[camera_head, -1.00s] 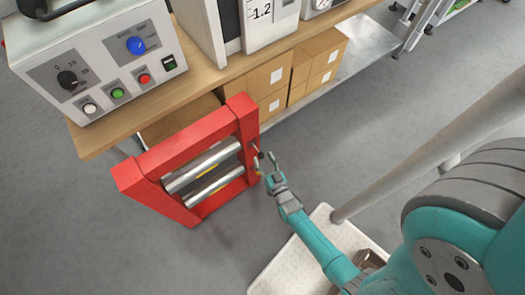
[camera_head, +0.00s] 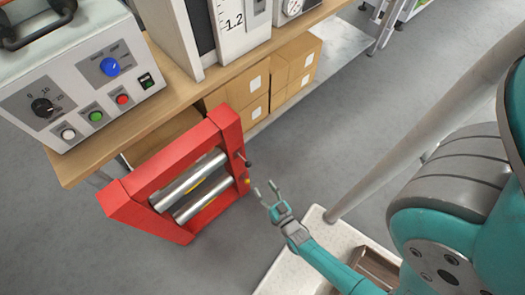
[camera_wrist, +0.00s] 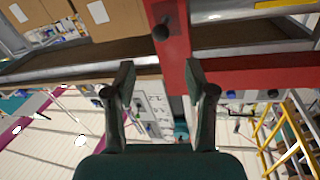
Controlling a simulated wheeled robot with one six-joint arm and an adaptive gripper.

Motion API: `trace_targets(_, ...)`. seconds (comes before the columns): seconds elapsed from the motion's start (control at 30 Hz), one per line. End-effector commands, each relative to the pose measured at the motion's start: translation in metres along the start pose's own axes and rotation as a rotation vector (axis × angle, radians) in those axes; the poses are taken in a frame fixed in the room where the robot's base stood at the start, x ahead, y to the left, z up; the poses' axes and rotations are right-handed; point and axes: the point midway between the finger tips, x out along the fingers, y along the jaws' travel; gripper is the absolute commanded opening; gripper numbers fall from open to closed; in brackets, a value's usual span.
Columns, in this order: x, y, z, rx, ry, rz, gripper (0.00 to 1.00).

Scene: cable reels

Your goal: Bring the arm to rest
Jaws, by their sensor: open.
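My gripper (camera_head: 266,193) is open and empty in the head view, just right of a red frame with metal rollers (camera_head: 185,178). A gap of floor shows between the fingertips and the frame's right side. A small dark knob (camera_head: 247,163) sticks out of that side. In the wrist view my gripper (camera_wrist: 160,80) has its two dark fingers spread apart with nothing held between them.
A wooden bench (camera_head: 75,173) at the upper left bears a control box (camera_head: 85,85) with knobs and buttons. Cardboard boxes (camera_head: 295,68) sit under the bench. Grey floor (camera_head: 400,95) is open beyond my arm.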

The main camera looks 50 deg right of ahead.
Motion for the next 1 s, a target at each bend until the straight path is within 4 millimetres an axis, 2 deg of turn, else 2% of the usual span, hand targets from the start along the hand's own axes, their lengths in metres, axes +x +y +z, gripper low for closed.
trace_targets(0.37, -0.002, -0.001, -0.001, -0.001, -0.003, -0.003, 0.55)
trace_targets(0.53, -0.028, -0.011, -0.018, -0.014, -0.034, -0.04, 0.55)
trace_targets(0.77, -0.084, -0.035, -0.072, -0.057, -0.107, -0.132, 0.55)
trace_targets(1.0, -0.135, -0.057, -0.146, -0.113, -0.182, -0.222, 0.55)
